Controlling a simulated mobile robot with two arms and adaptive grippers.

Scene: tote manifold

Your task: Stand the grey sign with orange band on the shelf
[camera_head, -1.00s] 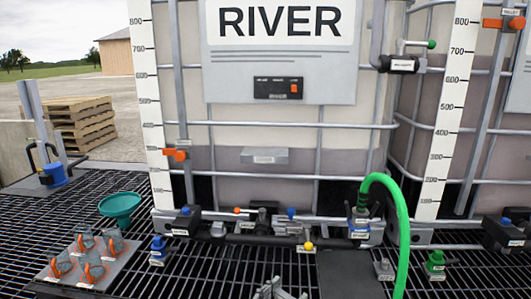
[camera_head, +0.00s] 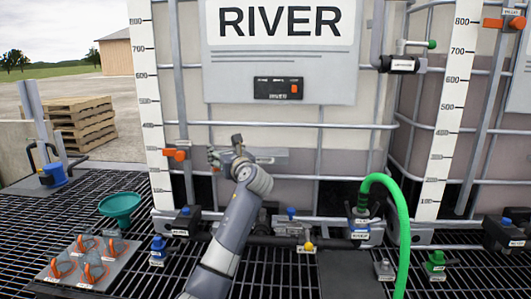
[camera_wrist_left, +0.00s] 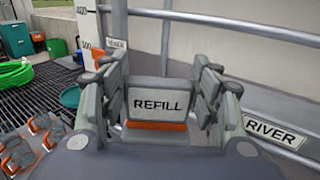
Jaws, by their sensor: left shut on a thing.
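The grey sign with orange band (camera_wrist_left: 161,104) reads "REFILL" and sits upright between the fingers of my left gripper (camera_wrist_left: 160,95) in the left wrist view. The gripper is shut on it. In the head view my left gripper (camera_head: 228,155) is raised in front of the tank's lower face, just left of the small grey shelf (camera_head: 272,153); the sign is hard to make out there. The shelf's "RIVER" label (camera_wrist_left: 274,132) shows at the right of the left wrist view, beside the gripper. My right gripper is not in view.
The caged tank with a "RIVER" plate (camera_head: 280,22) stands behind, with metal bars (camera_head: 330,126) near the gripper. Valves and a green hose (camera_head: 400,215) are below right. A green funnel (camera_head: 121,204) and a grey tray (camera_head: 66,277) with orange-marked items are at left.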

